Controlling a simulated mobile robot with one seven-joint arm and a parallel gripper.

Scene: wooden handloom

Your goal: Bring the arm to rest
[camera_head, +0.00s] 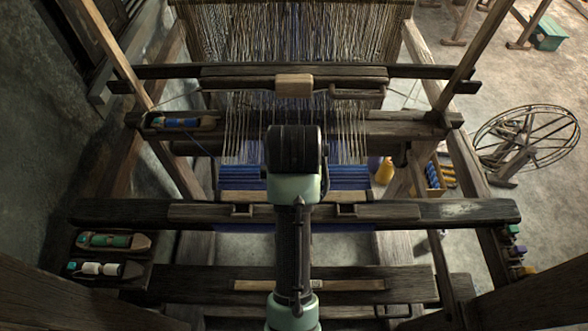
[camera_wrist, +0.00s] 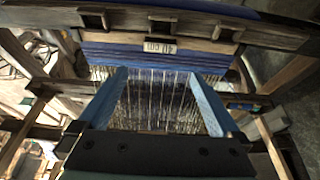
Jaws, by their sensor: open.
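My arm (camera_head: 293,250) reaches up the middle of the head view, over the front beams of the wooden loom (camera_head: 470,212). Its dark wrist part (camera_head: 293,150) is above the warp threads and the blue cloth. The fingers are hidden from the head view. In the wrist view my gripper (camera_wrist: 158,76) shows two blue fingers spread wide apart with nothing between them. White warp threads and the blue cloth (camera_wrist: 150,58) lie beyond the fingers. The fingers appear clear of the threads, but the exact gap cannot be told.
A shuttle with blue thread (camera_head: 180,122) lies in a tray at left. Green (camera_head: 112,240) and white (camera_head: 100,268) shuttles lie lower left. A crossbeam with a pale block (camera_head: 294,85) spans behind my wrist. A spinning wheel (camera_head: 525,140) stands on open floor at right.

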